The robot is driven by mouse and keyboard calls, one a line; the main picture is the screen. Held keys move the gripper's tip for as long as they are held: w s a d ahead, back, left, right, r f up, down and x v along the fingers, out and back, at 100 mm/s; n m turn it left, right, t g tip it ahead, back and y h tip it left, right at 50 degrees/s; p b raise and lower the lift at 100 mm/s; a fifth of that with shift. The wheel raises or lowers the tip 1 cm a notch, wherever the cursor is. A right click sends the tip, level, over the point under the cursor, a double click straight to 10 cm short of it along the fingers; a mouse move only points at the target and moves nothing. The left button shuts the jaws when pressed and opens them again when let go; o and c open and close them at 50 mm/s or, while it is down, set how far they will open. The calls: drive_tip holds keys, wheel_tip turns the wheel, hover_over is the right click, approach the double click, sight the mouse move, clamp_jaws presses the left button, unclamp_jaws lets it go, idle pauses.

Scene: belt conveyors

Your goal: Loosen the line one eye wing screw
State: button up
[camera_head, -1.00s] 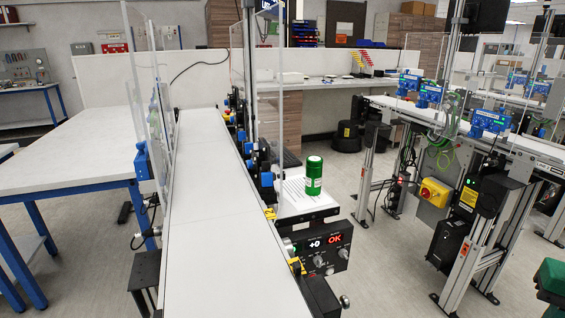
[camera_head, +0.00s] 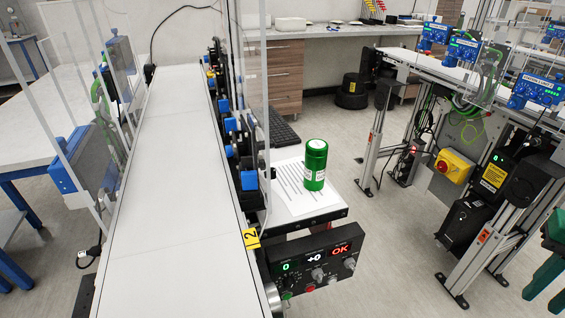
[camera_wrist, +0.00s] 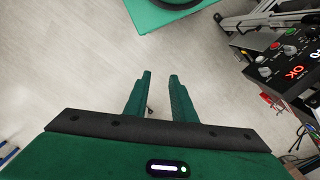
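My gripper (camera_wrist: 160,78) shows in the wrist view with its two green fingers apart and nothing between them, above bare floor. I cannot make out an eye or its wing screw for certain in either view. Several small blue and black devices (camera_head: 231,124) line the right side of the white belt conveyor (camera_head: 170,190) in the head view. A yellow tag with the number 2 (camera_head: 251,238) is on this conveyor's near right edge. A black control box (camera_head: 316,258) beside it reads 0, +0 and OK; it also shows in the wrist view (camera_wrist: 285,60).
A green canister (camera_head: 315,165) stands on a paper-topped shelf (camera_head: 293,205) beside the conveyor. Clear panels (camera_head: 248,60) rise at the conveyor's sides. Another conveyor (camera_head: 425,66) with blue devices stands at right.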

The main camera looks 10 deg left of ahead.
drive_tip(key=w+a+r+m+y, duration=0.1)
drive_tip(key=w+a, duration=0.6)
drive_tip(key=w, duration=0.5)
drive_tip(key=w+a+r+m+g+y, duration=0.1)
drive_tip(key=w+a, duration=0.3)
drive_tip(key=a, duration=0.4)
drive_tip(key=w+a+m+g+y, duration=0.1)
drive_tip(key=w+a+y, duration=0.3)
drive_tip(key=a, duration=0.5)
drive_tip(key=w+a+r+m+y, duration=0.1)
drive_tip(key=w+a, duration=0.3)
drive_tip(key=a, duration=0.5)
drive_tip(key=shift+w+r+m+g+y, duration=0.3)
drive_tip(key=shift+w+m+g+y, duration=0.15)
drive_tip(key=shift+y, duration=0.25)
drive_tip(key=a+r+m+g+y, duration=0.2)
drive_tip(key=a+r+g+y, duration=0.1)
drive_tip(key=a+r, duration=0.35)
drive_tip(key=x, duration=0.9)
drive_tip(key=shift+s+a+r+y, duration=0.25)
drive_tip(key=shift+s+a+y, duration=0.05)
drive_tip(key=shift+s, duration=0.1)
drive_tip(key=shift+n, duration=0.25)
drive_tip(key=shift+c, duration=0.2)
clamp_jaws()
